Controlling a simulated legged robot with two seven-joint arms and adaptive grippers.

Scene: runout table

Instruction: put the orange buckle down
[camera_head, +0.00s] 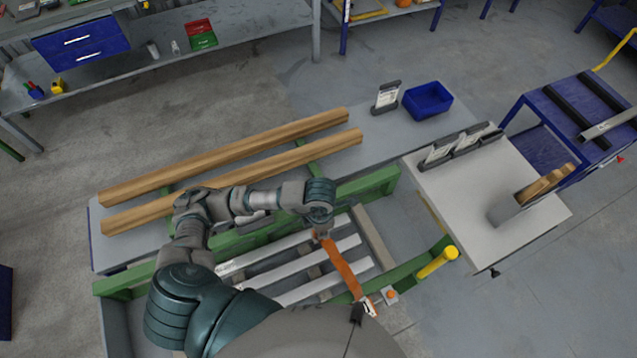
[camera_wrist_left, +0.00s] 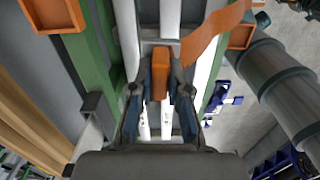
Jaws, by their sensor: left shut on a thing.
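The orange buckle (camera_wrist_left: 160,76) sits between the fingers of my left gripper (camera_wrist_left: 160,88) in the left wrist view, and the gripper is shut on it. In the head view my left gripper (camera_head: 322,232) is over the pale bars of the green-framed runout table. An orange strap (camera_head: 343,268) runs from the gripper down to the right, to the frame's near edge; it also shows in the left wrist view (camera_wrist_left: 212,33). The buckle is mostly hidden by the gripper in the head view. I see no right gripper.
Pale bars (camera_head: 305,288) lie side by side in the green frame (camera_head: 375,184). Two wooden beams (camera_head: 240,150) lie behind them. A blue bin (camera_head: 428,100) stands on the grey top beyond. A yellow-capped post (camera_head: 438,262) rises at right, near a white-topped table (camera_head: 530,220).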

